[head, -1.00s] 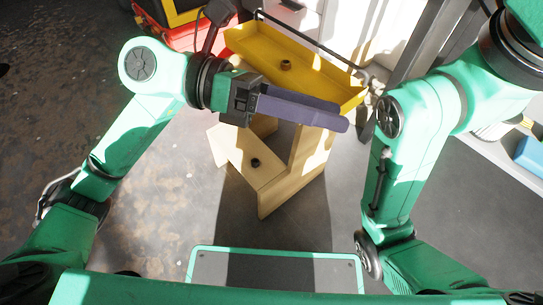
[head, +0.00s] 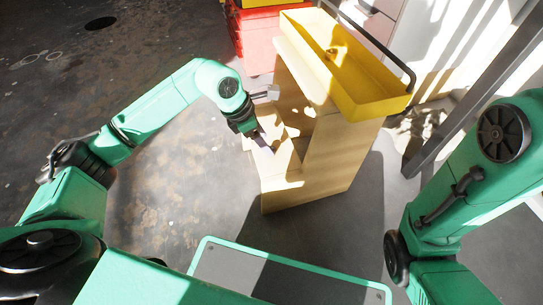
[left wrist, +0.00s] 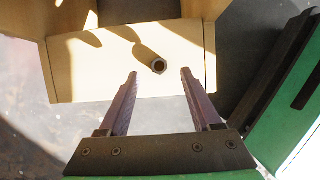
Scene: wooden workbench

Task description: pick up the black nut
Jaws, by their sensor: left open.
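In the head view my left gripper (head: 262,137) reaches into the lower part of the wooden stand (head: 335,160), and I cannot make out that nut there. My right gripper is out of view.
The stand's upright side panels and upper shelf rise close to my left gripper. A red case (head: 255,45) is behind the stand. A grey metal post (head: 470,85) slants at the right. Open floor (head: 170,195) lies to the left.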

